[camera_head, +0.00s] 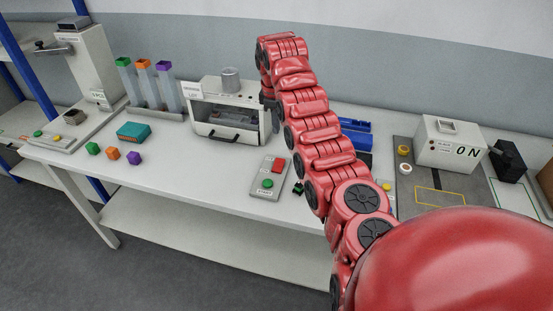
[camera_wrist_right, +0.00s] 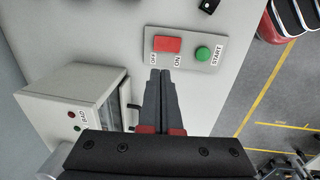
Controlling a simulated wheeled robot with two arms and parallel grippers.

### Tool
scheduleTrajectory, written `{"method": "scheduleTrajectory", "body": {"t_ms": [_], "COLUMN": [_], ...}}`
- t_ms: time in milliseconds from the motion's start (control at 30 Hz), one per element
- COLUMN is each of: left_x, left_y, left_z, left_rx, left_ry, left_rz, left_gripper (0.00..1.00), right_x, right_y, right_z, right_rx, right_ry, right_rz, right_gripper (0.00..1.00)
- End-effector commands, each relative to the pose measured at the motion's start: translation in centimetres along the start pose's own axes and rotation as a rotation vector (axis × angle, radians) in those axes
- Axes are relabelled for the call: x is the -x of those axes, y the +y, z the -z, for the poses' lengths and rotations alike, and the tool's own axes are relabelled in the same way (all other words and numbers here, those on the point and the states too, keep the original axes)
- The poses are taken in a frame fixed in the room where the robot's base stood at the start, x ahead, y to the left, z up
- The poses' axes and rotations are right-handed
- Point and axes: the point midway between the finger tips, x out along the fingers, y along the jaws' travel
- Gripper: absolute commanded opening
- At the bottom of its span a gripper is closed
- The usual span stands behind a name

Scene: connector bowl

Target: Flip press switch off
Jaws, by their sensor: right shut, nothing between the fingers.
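The switch panel (camera_head: 258,190) is a grey plate lying on the table, with a red rocker switch (camera_head: 278,166) and a green button (camera_head: 267,183). In the right wrist view the red switch (camera_wrist_right: 167,45) has OFF and ON labels beside it, and the green button (camera_wrist_right: 202,53) is marked START. I cannot tell which side of the switch is down. My right gripper (camera_wrist_right: 160,72) is shut and empty, its fingertips appearing just below the switch in that view. In the head view the right gripper (camera_head: 270,104) is mostly hidden by its red arm. My left gripper is not in view.
The white press box (camera_head: 228,128) stands behind the panel, close to my right gripper. A teal connector block (camera_head: 134,131), small coloured cubes (camera_head: 113,153) and tubes (camera_head: 146,84) are at left. A white ON box (camera_head: 450,146) stands at right. The table front left of the panel is clear.

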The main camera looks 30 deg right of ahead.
Motion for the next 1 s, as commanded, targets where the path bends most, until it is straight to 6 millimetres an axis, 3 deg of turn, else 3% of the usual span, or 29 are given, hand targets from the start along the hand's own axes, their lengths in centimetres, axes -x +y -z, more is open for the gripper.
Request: {"method": "scheduleTrajectory", "body": {"t_ms": [300,467,1000], "left_x": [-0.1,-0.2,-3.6], "left_y": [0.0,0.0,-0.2], "left_z": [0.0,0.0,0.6], "left_rx": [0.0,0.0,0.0], "left_ry": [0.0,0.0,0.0], "left_rz": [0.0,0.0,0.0], "left_gripper": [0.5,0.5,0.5], "right_x": [0.0,-0.9,-11.0], "right_y": [0.0,0.0,0.0], "right_z": [0.0,0.2,-0.1], "right_rx": [0.0,0.002,0.001], "right_ry": [0.0,0.003,-0.004], "right_rz": [0.0,0.0,0.003], "right_gripper": [0.0,0.0,0.0]}}
